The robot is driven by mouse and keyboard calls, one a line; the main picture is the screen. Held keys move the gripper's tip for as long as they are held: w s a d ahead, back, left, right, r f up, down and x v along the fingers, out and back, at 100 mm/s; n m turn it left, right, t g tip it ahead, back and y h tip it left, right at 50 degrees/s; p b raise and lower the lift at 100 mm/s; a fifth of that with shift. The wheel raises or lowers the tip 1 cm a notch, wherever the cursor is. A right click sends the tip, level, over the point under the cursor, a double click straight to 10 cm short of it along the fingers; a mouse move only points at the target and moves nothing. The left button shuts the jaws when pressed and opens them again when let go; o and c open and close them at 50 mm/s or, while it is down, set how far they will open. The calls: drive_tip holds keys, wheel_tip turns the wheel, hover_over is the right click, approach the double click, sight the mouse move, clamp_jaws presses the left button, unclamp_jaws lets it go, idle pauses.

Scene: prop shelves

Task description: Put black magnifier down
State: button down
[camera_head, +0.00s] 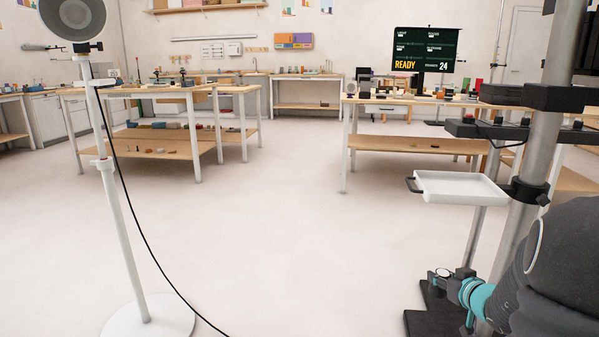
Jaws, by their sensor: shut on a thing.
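My gripper (449,279) is low at the right of the head view, at the end of my dark grey arm with its teal band. It is small in the picture and partly hidden by its own parts. It is shut on a small dark thing with a round rim, which looks like the black magnifier (442,271). The grip and the handle do not show clearly. The held thing shows in front of a black base on the floor, with no support surface clearly touching it.
A white tray (460,188) with a black handle is fixed to a grey column at the right, above my gripper. A lamp stand (131,240) with a trailing cable stands at the left. Workbenches (430,145) with small items stand farther back. The middle floor is clear.

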drive_tip(key=w+a+f+n+y, duration=0.1)
drive_tip(key=a+f, duration=0.2)
drive_tip(key=a, duration=0.6)
drive_tip(key=w+a+f+n+y, duration=0.2)
drive_tip(key=a+f, duration=0.2)
drive_tip(key=a, duration=0.6)
drive_tip(key=shift+g+y, duration=0.3)
